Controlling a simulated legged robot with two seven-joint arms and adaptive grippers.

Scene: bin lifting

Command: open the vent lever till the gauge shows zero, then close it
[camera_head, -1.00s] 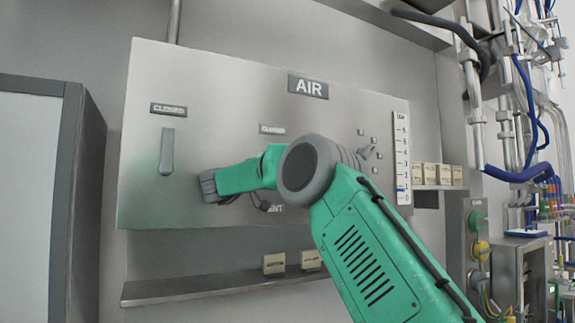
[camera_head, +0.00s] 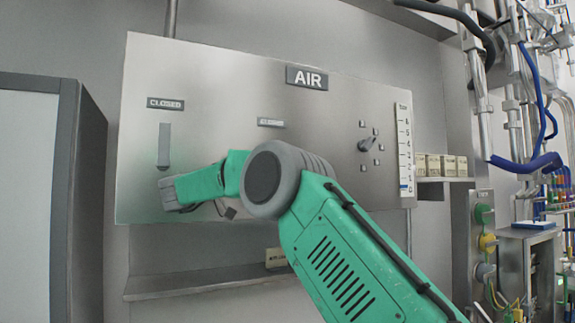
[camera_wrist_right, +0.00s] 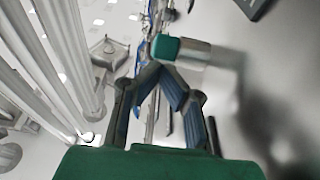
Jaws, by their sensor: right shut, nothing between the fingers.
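The metal panel marked AIR (camera_head: 230,90) hangs on the wall. At its left a flat grey lever (camera_head: 164,147) points down under a CLOSED label (camera_head: 165,103). A second, blurred label (camera_head: 271,122) is at mid-panel; the area below it, where any vent lever sits, is hidden by my right arm. The gauge (camera_head: 405,150) is a white upright scale at the right edge, with a blue mark near its low end. My right gripper (camera_wrist_right: 162,70) is shut and empty in the wrist view, its fingertips together. My left gripper is out of view.
A grey knob (camera_head: 367,144) ringed by small square markers sits left of the gauge. A ledge (camera_head: 200,284) runs below the panel. A grey cabinet (camera_head: 85,200) stands at left. Pipes and blue hoses (camera_head: 525,165) crowd the right side.

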